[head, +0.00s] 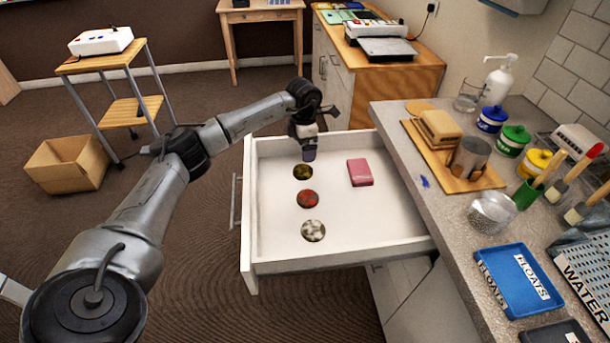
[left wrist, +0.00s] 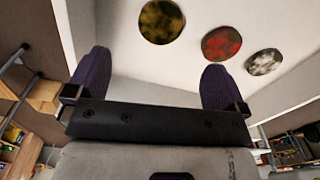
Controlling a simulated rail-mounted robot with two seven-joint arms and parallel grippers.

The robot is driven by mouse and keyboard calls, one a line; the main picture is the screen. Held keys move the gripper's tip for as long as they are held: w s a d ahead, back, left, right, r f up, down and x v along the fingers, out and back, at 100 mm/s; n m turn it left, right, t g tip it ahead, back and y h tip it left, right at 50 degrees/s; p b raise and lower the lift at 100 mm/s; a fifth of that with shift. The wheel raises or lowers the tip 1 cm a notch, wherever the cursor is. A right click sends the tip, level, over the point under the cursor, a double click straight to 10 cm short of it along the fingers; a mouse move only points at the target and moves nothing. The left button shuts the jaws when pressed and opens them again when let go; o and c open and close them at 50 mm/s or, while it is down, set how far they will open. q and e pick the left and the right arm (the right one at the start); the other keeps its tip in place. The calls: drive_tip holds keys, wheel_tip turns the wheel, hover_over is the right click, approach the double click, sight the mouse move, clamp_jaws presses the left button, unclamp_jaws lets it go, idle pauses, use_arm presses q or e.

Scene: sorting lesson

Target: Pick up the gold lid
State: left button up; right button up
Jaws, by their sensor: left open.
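The gold lid (head: 303,172) lies flat in the open white drawer (head: 345,262), the farthest back of a row of three round lids. It also shows in the left wrist view (left wrist: 161,21), beyond and between my fingers. My left gripper (head: 309,154) is above the drawer, just behind the gold lid and apart from it. In the left wrist view its two purple fingers (left wrist: 155,85) are spread with nothing between them. A red lid (head: 308,199) and a silver-white lid (head: 313,231) lie nearer the drawer's front. My right gripper is not in view.
A pink block (head: 360,172) lies in the drawer, right of the lids. The drawer walls stand up around them. The counter (head: 415,165) to the right holds jars, a blue tray (head: 519,281) and a soap bottle (head: 498,82). The drawer's right front is bare.

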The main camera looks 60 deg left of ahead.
use_arm(q)
drive_tip(key=b, duration=0.1)
hover_over(302, 170)
drive_tip(key=f, duration=0.4)
drive_tip(key=shift+w+f, duration=0.15)
drive_tip(key=shift+w, duration=0.15)
drive_tip(key=shift+s+f+b, duration=0.25)
drive_tip(key=shift+f+b, duration=0.45)
drive_tip(key=shift+f, duration=0.6)
drive_tip(key=shift+s+f+b, duration=0.2)
drive_tip(key=shift+f+b, duration=0.45)
drive_tip(key=shift+f, duration=0.65)
drive_tip(key=shift+w, duration=0.1)
drive_tip(key=shift+c, duration=0.3)
drive_tip(key=c, duration=0.9)
drive_tip(key=shift+r, duration=0.1)
drive_tip(key=shift+c, duration=0.2)
